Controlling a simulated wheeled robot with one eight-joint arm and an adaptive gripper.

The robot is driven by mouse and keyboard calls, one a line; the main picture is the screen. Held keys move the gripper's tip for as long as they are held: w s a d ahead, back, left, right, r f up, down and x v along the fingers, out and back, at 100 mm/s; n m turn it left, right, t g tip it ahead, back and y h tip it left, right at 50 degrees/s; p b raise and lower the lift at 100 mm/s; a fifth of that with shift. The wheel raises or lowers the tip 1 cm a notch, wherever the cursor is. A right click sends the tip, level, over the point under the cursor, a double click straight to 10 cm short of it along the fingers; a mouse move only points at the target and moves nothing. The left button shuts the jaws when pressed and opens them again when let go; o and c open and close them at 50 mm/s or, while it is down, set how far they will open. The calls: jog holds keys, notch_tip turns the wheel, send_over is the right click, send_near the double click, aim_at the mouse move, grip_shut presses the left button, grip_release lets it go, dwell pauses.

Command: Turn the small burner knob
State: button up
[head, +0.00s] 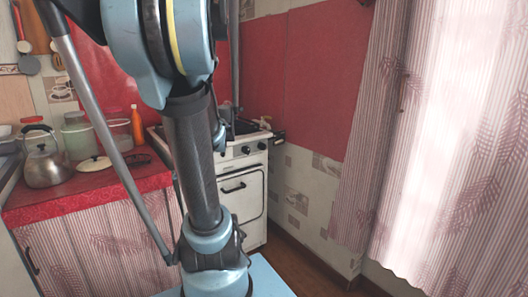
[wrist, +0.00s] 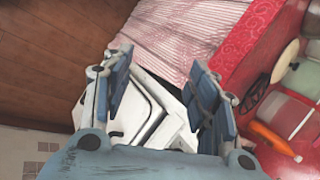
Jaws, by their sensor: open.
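The white stove (head: 240,194) stands beyond my arm in the head view, with a row of dark burner knobs (head: 246,149) along its upper front. I cannot tell which knob is the small burner's. My gripper (wrist: 160,62) is open and empty in the wrist view, its two blue padded fingers wide apart. The stove's white front (wrist: 145,108) shows between and beyond the fingers, apart from them. No knob is clear in the wrist view. My arm hides part of the stove in the head view, and my gripper is not clearly seen there.
A red-topped counter (head: 90,195) left of the stove holds a kettle (head: 44,160), jars and an orange bottle (head: 136,122). A tiled wall (head: 300,195) and striped curtain (head: 375,130) stand to the right. Some wooden floor (head: 300,275) is clear.

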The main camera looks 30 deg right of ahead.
jog(key=w+d+r+m+t+y, duration=0.1)
jog(key=w+d+r+m+t, duration=0.15)
jog(key=w+d+m, duration=0.6)
jog(key=m+t+h, duration=0.4)
jog(key=m+t, duration=0.7)
jog(key=m, duration=0.4)
send_near(265, 148)
jog(key=shift+m, duration=0.25)
jog(key=w, duration=0.6)
jog(key=w+a, duration=0.1)
jog(key=w, duration=0.2)
jog(key=shift+w, duration=0.35)
jog(key=shift+c, duration=0.5)
jog(key=c, duration=1)
